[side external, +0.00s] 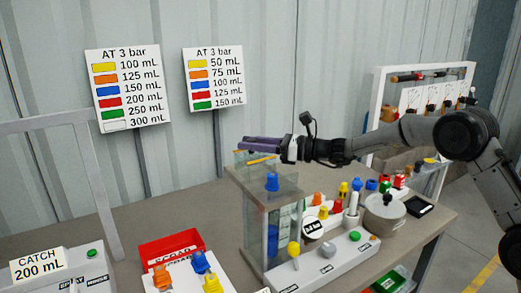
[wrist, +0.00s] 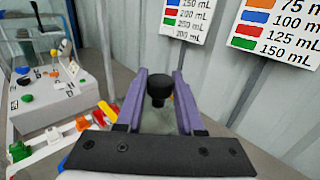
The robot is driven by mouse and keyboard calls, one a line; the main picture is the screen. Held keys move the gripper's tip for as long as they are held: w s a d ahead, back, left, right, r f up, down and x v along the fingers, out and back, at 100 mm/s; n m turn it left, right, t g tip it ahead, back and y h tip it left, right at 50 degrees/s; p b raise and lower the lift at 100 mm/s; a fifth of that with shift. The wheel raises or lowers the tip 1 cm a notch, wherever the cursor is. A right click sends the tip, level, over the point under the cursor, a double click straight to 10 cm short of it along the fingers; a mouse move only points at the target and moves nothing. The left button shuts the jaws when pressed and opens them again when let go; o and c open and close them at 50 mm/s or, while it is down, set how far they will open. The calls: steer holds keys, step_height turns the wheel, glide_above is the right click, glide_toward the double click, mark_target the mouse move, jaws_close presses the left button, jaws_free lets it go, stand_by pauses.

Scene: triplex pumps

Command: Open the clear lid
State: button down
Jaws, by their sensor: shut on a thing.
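My gripper (side external: 258,147) is level above the back of a clear-walled tank (side external: 257,222) in the side view. In the wrist view its two purple fingers (wrist: 160,80) are shut on a black knob (wrist: 157,93). A pale, see-through surface (wrist: 160,121), which looks like the clear lid, shows below the knob between the fingers. In the side view the fingers hide the knob. A thin see-through panel shows just under them, and I cannot tell how far the lid is tilted or raised. A blue knob (side external: 272,182) stands at the tank's top front.
A white valve panel (side external: 335,262) with coloured knobs stands in front of the tank. A red bin (side external: 172,248) and a CATCH 200 mL sign (side external: 38,266) are at the left. A grey pot (side external: 384,213) stands at the right.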

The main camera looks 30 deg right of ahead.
steer(key=shift+w, duration=0.45)
steer(key=c, duration=0.5)
jaws_free()
steer(key=shift+s, duration=0.1)
steer(key=v, duration=1.3)
steer(key=shift+s+d, duration=0.25)
steer(key=shift+d, duration=0.05)
